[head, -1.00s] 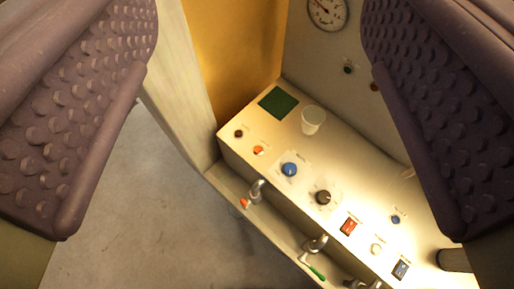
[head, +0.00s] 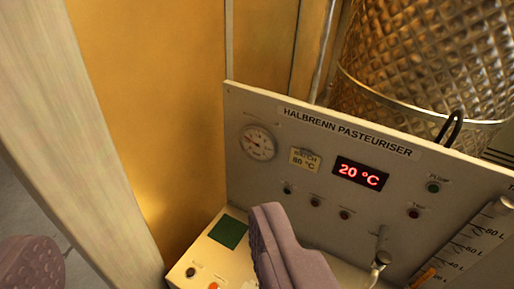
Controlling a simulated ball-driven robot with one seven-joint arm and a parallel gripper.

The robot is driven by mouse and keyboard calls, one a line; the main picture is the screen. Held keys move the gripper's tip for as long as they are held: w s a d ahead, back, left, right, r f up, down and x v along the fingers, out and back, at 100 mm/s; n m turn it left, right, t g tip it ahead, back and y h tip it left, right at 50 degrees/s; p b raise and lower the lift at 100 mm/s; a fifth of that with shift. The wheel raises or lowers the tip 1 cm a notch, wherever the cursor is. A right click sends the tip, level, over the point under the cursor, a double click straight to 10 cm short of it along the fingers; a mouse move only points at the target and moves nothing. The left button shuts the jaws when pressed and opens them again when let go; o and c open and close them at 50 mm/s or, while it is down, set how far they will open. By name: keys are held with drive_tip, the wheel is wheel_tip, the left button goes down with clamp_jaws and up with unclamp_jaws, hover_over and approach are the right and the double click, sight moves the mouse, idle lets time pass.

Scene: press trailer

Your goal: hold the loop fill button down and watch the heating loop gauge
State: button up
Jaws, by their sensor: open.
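A round white dial gauge (head: 258,142) with a dark needle sits at the upper left of the upright panel; its lettering is too small to read. On the sloped console (head: 208,256) below are a dark brown button (head: 191,271) and an orange button (head: 213,286), the latter at the bottom edge of the picture. I cannot read their labels, so I cannot tell which is the loop fill button. My gripper (head: 160,248) is open and empty, its fingers wide apart. The right finger covers part of the console; the buttons show between the fingers.
The panel (head: 340,215) reads "HALBRENN PASTEURISER" with a red 20 °C display (head: 360,173) and several small lamps. A green square (head: 228,232) lies on the console. A tap handle (head: 381,258) stands out at right. A quilted metal tank (head: 430,60) is behind.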

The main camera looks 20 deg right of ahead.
clamp_jaws()
idle(1.5)
